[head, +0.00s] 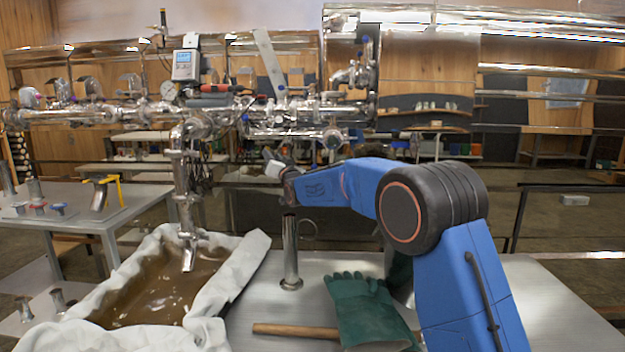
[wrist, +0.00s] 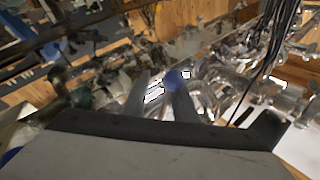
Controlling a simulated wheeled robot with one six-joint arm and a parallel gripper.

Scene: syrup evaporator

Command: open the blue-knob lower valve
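My gripper (head: 270,160) is raised in front of the steel pipework, left of my blue arm; its fingers are small in the head view. In the wrist view two grey fingers (wrist: 158,95) stand apart with a gap between them. A blue knob (wrist: 173,80) shows at the tip of the right finger, overlapping it in the picture; I cannot tell whether they touch. In the head view a small blue knob (head: 245,117) sits on the pipework above and left of my gripper. The lever or stem of this valve is hard to make out.
A steel spout (head: 184,190) hangs over a cloth-lined pan (head: 235,262) of brown liquid. A steel post (head: 290,255) stands on the table below my gripper. Green gloves (head: 362,305) and a wooden-handled tool (head: 295,330) lie in front. Dark cables (wrist: 275,45) hang at right in the wrist view.

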